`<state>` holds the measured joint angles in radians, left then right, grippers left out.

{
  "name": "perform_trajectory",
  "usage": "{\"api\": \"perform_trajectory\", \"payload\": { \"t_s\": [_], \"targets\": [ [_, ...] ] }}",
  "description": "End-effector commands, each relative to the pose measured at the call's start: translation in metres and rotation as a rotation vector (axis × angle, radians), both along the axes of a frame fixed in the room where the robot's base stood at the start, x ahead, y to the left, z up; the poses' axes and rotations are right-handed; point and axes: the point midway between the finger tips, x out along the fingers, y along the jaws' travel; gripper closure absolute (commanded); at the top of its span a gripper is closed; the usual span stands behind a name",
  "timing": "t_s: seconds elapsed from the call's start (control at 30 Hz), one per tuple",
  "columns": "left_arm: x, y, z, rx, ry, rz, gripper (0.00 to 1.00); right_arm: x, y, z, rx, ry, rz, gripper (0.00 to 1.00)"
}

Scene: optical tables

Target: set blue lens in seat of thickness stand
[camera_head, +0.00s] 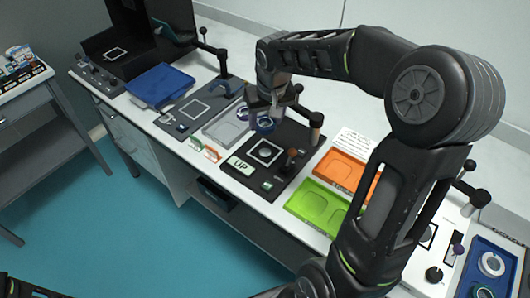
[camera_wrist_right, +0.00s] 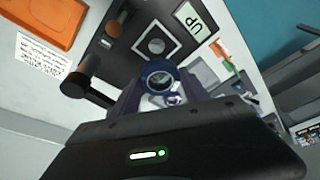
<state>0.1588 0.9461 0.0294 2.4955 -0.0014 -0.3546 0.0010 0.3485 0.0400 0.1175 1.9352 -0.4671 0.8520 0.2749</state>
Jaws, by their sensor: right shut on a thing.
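The blue lens (camera_head: 264,125) is a round clear disc in a dark blue mount. My right gripper (camera_head: 262,112) is shut on it and holds it above the bench, near the back left of the black stand (camera_head: 284,171). In the right wrist view the lens (camera_wrist_right: 160,79) sits between the fingers of my gripper (camera_wrist_right: 162,92). The black stand has a round seat in a white square outline (camera_wrist_right: 155,45) and a panel reading "UP" (camera_head: 240,164). The lens is apart from this seat. My left gripper is not in view.
A clear tray (camera_head: 222,131) lies left of the stand, then a grey plate with a white square (camera_head: 181,122) and a blue bin (camera_head: 160,86). Orange (camera_head: 344,172) and green (camera_head: 316,205) trays lie to the right.

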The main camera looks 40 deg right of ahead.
Motion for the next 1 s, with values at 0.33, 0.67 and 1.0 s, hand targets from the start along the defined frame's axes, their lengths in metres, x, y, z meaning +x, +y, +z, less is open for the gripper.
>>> {"api": "perform_trajectory", "payload": {
  "t_s": [0.33,0.67,1.0],
  "targets": [
    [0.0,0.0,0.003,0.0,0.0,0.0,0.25,-0.001,0.0,-0.036,0.001,0.005,0.001,0.89],
    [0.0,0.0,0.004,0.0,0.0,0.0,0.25,0.001,0.0,-0.063,-0.001,-0.001,-0.001,0.89],
    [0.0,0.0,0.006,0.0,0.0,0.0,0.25,-0.001,0.0,-0.082,0.001,0.004,0.0,0.89]
  ]
}}
